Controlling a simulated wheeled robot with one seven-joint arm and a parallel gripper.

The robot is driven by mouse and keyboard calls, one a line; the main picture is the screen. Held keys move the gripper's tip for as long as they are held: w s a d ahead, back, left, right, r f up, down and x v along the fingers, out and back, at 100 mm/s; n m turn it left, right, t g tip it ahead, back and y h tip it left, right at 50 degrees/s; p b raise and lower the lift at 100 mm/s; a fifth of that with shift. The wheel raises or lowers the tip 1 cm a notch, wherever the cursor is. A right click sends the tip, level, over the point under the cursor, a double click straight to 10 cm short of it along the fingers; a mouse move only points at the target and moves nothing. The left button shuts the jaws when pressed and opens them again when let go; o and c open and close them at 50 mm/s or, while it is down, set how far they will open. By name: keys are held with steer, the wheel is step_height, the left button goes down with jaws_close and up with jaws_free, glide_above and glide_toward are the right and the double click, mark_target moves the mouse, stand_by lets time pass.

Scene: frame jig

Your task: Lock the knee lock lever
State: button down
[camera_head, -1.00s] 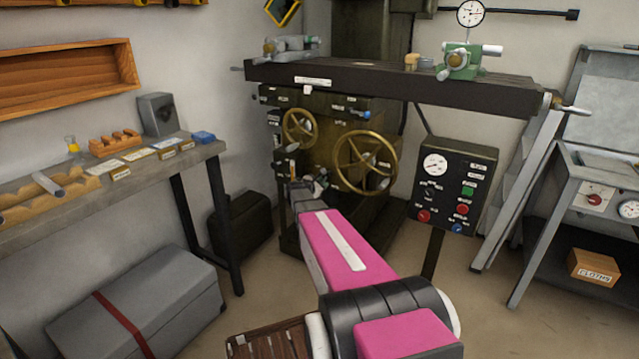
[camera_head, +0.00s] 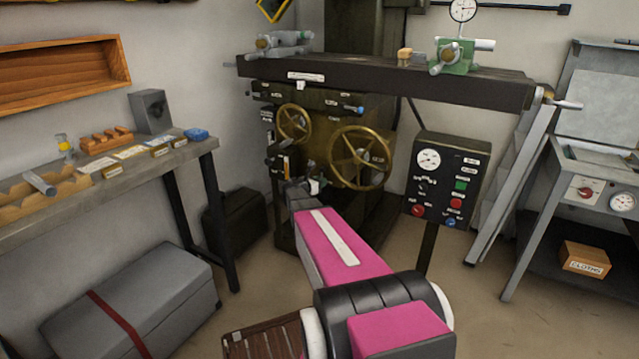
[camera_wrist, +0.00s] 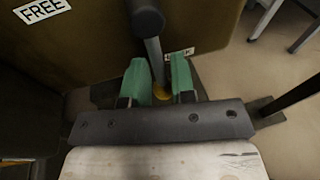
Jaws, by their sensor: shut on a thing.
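The knee lock lever (camera_wrist: 154,58) shows in the wrist view as a grey shaft with a dark round knob at the top and a brass-coloured pivot low down. My gripper (camera_wrist: 159,82) has its green fingertips on both sides of the lower shaft and is shut on it. A "FREE" label (camera_wrist: 41,10) is at the upper left. A second label (camera_wrist: 180,52), partly hidden and seeming to read "LOCK", is just right of the shaft. In the head view my gripper (camera_head: 312,187) is low at the front of the milling machine (camera_head: 330,115); the lever is too small to make out there.
A control panel (camera_head: 440,180) stands to the right on a post. The machine table (camera_head: 390,78) overhangs above. A workbench (camera_head: 100,180) and grey chest (camera_head: 130,305) are at left.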

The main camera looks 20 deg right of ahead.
steer(key=shift+s+f, duration=0.1)
steer(key=c, duration=1.2)
jaws_free()
steer(key=v, duration=1)
steer(key=shift+s+a, duration=0.15)
steer(key=shift+a, duration=0.2)
